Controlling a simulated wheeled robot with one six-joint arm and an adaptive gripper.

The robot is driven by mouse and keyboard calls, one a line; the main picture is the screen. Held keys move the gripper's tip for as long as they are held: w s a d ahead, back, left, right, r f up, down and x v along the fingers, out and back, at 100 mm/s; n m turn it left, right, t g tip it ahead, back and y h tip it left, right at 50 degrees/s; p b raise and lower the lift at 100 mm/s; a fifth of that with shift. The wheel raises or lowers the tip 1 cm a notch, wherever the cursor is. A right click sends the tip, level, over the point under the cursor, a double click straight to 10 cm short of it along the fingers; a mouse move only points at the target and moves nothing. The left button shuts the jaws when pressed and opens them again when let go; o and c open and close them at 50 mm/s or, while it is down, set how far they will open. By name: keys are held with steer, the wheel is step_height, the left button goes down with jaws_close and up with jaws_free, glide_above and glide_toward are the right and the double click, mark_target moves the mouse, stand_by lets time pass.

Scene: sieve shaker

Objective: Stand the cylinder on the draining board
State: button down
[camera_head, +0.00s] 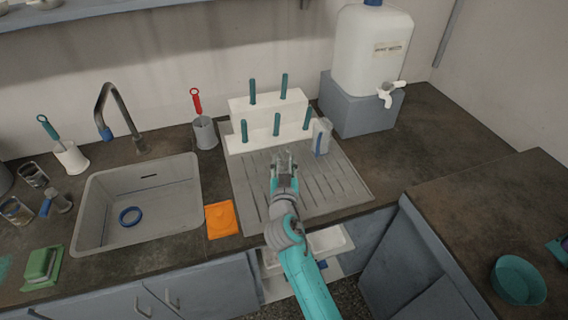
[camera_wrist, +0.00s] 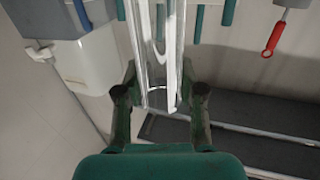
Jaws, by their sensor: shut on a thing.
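A clear glass cylinder (camera_wrist: 157,45) shows between the fingers of my gripper (camera_wrist: 160,92) in the wrist view. My gripper is shut on it. In the head view my gripper (camera_head: 284,170) is over the back part of the grey ribbed draining board (camera_head: 335,188). The cylinder is small and pale there and hard to make out. I cannot tell whether its lower end touches the board.
A white stepped rack with teal pegs (camera_head: 264,106) stands behind the board. A grey jug with a blue handle (camera_head: 322,137) stands at its back right. The sink (camera_head: 97,205) and an orange item (camera_head: 221,219) are left. The board's right part is clear.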

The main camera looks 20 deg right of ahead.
steer(key=shift+f, duration=0.25)
steer(key=c, duration=0.7)
jaws_free()
steer(key=shift+r, duration=0.15)
steer(key=v, duration=1.2)
